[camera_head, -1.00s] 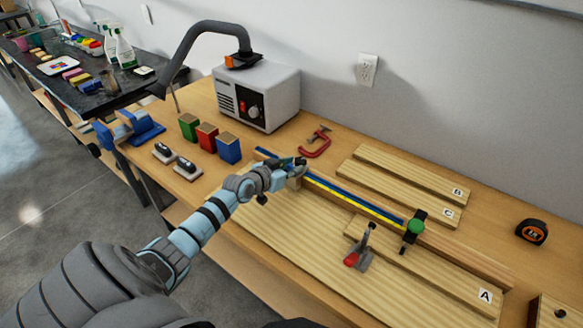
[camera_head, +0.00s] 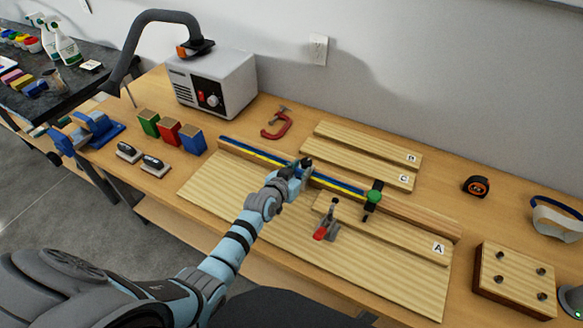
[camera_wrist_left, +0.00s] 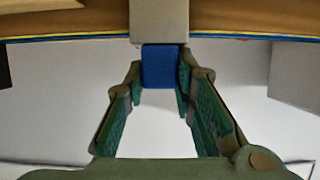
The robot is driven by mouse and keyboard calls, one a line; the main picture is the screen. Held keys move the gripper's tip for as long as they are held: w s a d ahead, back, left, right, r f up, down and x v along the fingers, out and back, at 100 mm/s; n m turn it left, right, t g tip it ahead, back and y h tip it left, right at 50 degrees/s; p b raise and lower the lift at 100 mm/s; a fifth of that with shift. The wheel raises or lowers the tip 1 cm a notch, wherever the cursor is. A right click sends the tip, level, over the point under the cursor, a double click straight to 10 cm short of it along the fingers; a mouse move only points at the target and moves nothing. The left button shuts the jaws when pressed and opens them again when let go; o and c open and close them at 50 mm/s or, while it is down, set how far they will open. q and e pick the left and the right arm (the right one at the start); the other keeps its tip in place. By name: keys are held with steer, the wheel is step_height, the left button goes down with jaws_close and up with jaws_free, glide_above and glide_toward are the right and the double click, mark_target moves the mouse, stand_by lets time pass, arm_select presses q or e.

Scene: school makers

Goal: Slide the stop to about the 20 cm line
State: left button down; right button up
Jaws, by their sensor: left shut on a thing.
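The fence (camera_head: 243,150) with a yellow and blue scale strip runs across the wooden board (camera_head: 225,196). My left gripper (camera_head: 304,166) is at the fence, about midway along the strip. In the left wrist view its fingers (camera_wrist_left: 160,82) are shut on the blue tab of the stop (camera_wrist_left: 160,68). The stop's pale grey body (camera_wrist_left: 160,20) sits across the strip. In the head view the gripper mostly hides the stop. The scale marks are too small to read. My right gripper is not in view.
A green-knobbed piece (camera_head: 373,197) sits at the strip's right end. A red-handled toggle clamp (camera_head: 328,221) and plank A (camera_head: 400,238) are in front. Planks B (camera_head: 350,140) and C (camera_head: 345,162) and a red clamp (camera_head: 277,123) lie behind.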

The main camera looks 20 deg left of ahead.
arm_select(q)
steer(key=c, duration=1.3)
jaws_free()
steer(key=shift+d, duration=0.1)
steer(key=shift+s, duration=0.1)
steer(key=v, duration=1.2)
steer(key=shift+f, duration=0.1)
